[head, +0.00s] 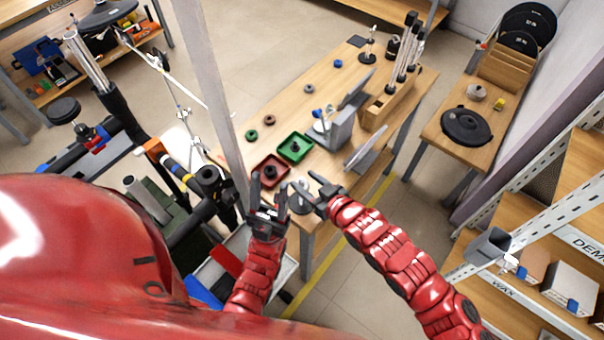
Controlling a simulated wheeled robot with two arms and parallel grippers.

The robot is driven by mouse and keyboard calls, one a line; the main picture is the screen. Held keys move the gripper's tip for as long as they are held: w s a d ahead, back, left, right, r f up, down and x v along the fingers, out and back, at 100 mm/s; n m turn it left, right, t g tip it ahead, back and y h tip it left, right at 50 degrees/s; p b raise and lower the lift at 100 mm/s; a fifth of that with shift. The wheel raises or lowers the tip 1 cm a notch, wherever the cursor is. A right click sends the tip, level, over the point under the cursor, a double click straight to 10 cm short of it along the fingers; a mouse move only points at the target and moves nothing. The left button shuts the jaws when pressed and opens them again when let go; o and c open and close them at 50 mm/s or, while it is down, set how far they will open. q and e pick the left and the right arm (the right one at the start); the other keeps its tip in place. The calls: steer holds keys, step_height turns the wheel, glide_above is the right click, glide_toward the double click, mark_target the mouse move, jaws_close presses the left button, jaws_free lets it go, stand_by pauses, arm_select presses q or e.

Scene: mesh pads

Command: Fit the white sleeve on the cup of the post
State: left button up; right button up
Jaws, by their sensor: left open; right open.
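My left gripper (268,187) is open and empty at the near end of the wooden workbench, close to the red tray. My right gripper (304,182) is open and empty just to its right. A round grey base (299,203) with a short upright part is close to the two grippers, partly hidden by them. A thin post on a dark round base (369,56) stands at the far end. A small upright white and blue piece (321,122) stands mid-bench. I cannot tell for sure which piece is the white sleeve or which post has the cup.
A red tray (258,164) with a dark part and a green tray (307,150) lie on the workbench (290,107). Loose rings lie beyond them. A grey stand (340,128) and a wooden rack of rods (374,117) line the right side. A pale column (212,75) rises at left.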

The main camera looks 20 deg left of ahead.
steer(key=p+v, duration=1.3)
steer(key=v, duration=0.2)
steer(key=shift+s+f, duration=0.1)
